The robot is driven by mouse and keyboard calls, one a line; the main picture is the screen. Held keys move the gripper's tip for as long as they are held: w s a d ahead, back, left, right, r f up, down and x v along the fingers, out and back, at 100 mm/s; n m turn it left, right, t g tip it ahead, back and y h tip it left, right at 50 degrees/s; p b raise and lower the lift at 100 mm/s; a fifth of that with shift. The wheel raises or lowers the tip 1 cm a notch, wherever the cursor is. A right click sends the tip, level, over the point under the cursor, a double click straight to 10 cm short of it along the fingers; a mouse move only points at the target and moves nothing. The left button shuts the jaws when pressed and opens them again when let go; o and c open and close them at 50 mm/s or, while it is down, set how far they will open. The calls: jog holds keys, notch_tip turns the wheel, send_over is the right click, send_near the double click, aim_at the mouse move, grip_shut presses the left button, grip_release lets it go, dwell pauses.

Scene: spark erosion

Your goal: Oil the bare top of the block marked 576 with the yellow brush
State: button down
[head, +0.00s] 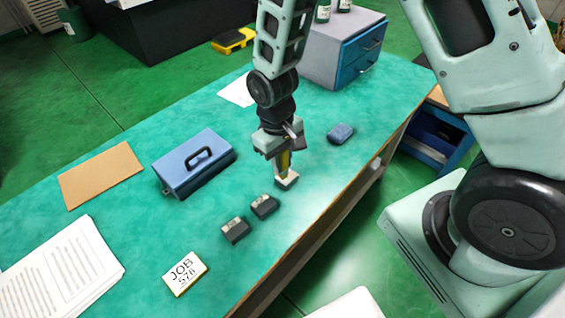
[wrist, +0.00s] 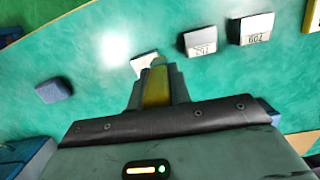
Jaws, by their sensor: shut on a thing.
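My gripper (head: 284,150) is shut on the yellow brush (head: 284,161), which points down; it also shows in the wrist view (wrist: 157,88). The brush tip is at a small pale-topped block (head: 288,181), also in the wrist view (wrist: 144,61). I cannot tell whether the tip touches it, and its number is not visible. Two dark grey blocks with number labels, a nearer one (head: 235,230) and a middle one (head: 264,206), stand in a row with it. Their numbers are hard to read. A card (head: 185,273) reads JOB 576.
A blue toolbox (head: 194,163) stands left of the blocks. A small blue block-like thing (head: 341,133) lies to the right. A brown board (head: 101,175) and printed sheets (head: 62,271) lie left. A drawer cabinet (head: 340,50) stands at the back. The bench edge runs close on the right.

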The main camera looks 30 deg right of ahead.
jog(key=shift+r+p, duration=1.2)
jog(key=shift+r, duration=0.6)
